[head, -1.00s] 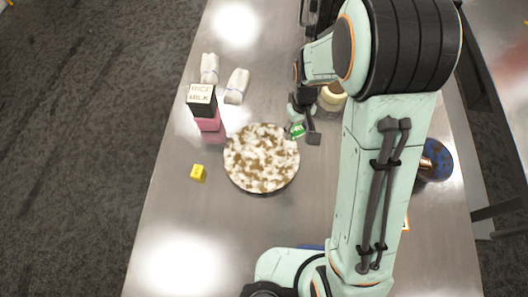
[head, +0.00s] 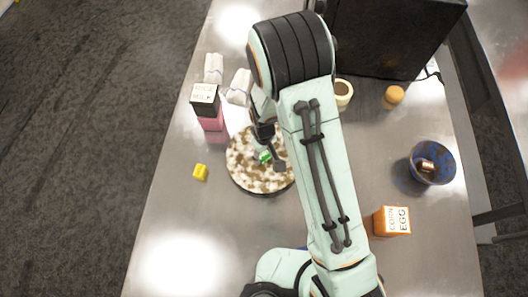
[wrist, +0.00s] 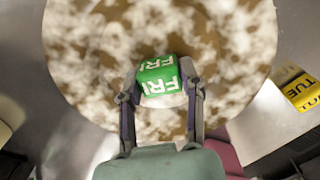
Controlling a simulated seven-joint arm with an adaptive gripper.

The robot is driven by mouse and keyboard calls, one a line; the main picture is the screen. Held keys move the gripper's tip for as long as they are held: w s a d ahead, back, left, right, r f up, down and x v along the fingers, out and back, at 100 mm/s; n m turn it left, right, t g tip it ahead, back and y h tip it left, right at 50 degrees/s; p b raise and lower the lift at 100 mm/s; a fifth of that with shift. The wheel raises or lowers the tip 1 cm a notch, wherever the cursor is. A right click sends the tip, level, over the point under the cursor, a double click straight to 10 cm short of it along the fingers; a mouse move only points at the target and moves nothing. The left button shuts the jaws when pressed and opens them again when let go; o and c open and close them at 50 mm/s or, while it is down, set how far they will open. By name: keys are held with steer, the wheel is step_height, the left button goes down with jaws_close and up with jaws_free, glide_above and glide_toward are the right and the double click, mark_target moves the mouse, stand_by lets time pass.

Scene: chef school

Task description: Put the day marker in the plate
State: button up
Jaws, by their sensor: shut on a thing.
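A green day marker (wrist: 158,72) lettered "FRI" sits between the fingers of my gripper (wrist: 162,90) in the wrist view. My gripper is shut on it. In the head view, the green marker (head: 264,157) and my gripper (head: 271,158) appear over the brown-and-white mottled round plate (head: 243,172). The plate (wrist: 90,50) fills most of the wrist view behind the marker. I cannot tell whether the marker touches the plate. A second, yellow day marker (head: 200,172) lies on the table left of the plate; in the wrist view it reads "TUE" (wrist: 300,90).
A rice milk carton (head: 205,97) and two white wrapped items (head: 238,86) stand behind the plate to the left. A corn egg box (head: 391,221) and a blue bowl (head: 431,176) are on the right. A dark appliance (head: 390,35) stands at the back. The table's front left is clear.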

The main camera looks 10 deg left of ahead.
mark_target(264, 154)
steer(key=shift+f, duration=0.1)
steer(key=o, duration=0.9)
steer(key=shift+o, duration=0.2)
step_height(264, 154, up, 11)
steer(key=s+d+r+m, duration=0.4)
steer(key=s+d+r, duration=0.2)
steer(key=s, duration=0.2)
steer(key=s+d+r+m, duration=0.3)
steer(key=s+d+r, duration=0.3)
steer(key=s, duration=0.3)
steer(key=shift+d+r+m+y, duration=0.2)
steer(key=shift+r+m+y, duration=0.2)
steer(key=shift+r, duration=0.05)
